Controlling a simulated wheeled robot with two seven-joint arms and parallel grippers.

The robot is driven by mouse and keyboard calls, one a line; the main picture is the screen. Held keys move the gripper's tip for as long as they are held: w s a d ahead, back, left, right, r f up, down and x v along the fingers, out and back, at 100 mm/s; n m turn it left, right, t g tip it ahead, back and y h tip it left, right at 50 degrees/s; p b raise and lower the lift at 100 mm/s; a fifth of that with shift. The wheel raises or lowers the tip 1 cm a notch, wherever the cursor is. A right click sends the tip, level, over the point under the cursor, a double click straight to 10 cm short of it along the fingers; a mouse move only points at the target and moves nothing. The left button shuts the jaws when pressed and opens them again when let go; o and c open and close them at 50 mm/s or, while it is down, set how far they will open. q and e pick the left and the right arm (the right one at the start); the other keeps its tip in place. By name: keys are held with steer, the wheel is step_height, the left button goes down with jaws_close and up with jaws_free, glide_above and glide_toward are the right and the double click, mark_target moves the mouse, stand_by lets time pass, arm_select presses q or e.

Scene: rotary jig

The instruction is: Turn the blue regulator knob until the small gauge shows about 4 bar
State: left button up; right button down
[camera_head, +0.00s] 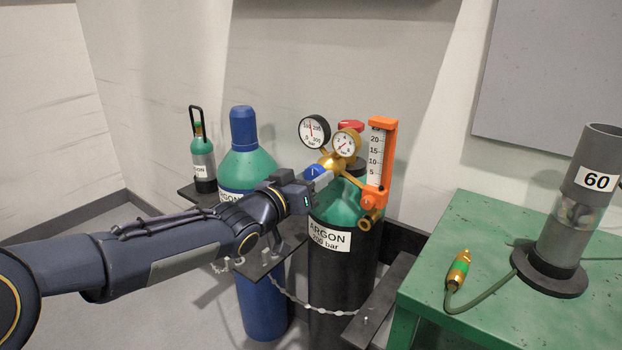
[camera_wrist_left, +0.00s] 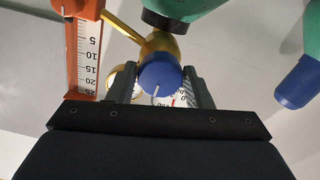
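The blue regulator knob (camera_head: 314,171) with a white line sits low on the brass regulator (camera_head: 333,162). It also shows in the left wrist view (camera_wrist_left: 160,79), between my two fingers. My left gripper (camera_head: 322,181) reaches it from the left, a finger on each side close against the knob. The small gold-rimmed gauge (camera_head: 346,144) faces the head camera; its needle is too fine to read surely. In the wrist view the gauges are partly hidden behind the knob and fingers. My right gripper is not in view.
A black-rimmed gauge (camera_head: 314,131) and an orange flowmeter (camera_head: 380,155) flank the small gauge. The regulator is on the black and green argon cylinder (camera_head: 345,265). A blue cylinder (camera_head: 262,300) stands left. A green table (camera_head: 480,225) holds a hose fitting (camera_head: 459,268) and a grey tube (camera_head: 575,215).

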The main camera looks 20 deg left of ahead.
arm_select(q)
steer(key=c, duration=0.5)
steer(key=shift+c, duration=0.2)
steer(key=shift+f+m+b, duration=0.1)
steer(key=shift+m+b, duration=4.5)
steer(key=shift+m, duration=8.4)
